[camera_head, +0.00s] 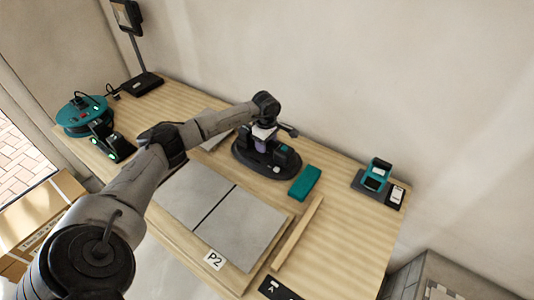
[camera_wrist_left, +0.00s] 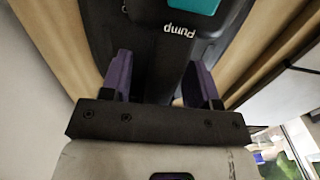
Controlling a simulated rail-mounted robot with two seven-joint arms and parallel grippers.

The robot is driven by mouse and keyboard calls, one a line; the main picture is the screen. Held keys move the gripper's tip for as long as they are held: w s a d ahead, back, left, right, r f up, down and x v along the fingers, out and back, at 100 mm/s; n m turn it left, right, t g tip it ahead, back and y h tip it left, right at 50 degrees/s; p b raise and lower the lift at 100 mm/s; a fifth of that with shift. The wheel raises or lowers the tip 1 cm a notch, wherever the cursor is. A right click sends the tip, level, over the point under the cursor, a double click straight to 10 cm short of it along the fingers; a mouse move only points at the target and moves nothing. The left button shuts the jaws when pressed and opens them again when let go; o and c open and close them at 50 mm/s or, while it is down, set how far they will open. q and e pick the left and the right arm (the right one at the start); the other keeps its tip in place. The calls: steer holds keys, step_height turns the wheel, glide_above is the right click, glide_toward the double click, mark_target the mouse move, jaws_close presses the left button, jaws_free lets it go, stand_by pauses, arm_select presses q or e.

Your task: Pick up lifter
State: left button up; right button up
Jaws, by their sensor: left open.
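The lifter (camera_head: 284,164), a dark device on an oval base, stands on the table towards the back wall. My left gripper (camera_head: 265,143) is directly above it, pointing down, and hides part of it. In the left wrist view the lifter (camera_wrist_left: 165,30) carries the word "Pump" and a teal part at the top edge. There, the purple fingers of my left gripper (camera_wrist_left: 157,80) are spread apart, one on each side of the lifter's dark bar. I cannot tell whether they touch it. My right gripper is not in view.
Two grey tiles (camera_head: 237,228) lie on a board marked P2 in front of the lifter. A teal block (camera_head: 304,183) and a wooden strip (camera_head: 297,234) lie to its right. A teal reel (camera_head: 84,115) stands at left, a small teal device (camera_head: 376,174) at right.

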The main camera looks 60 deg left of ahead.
arm_select(q)
jaws_close()
stand_by(0.5)
steer(key=shift+r, duration=0.15)
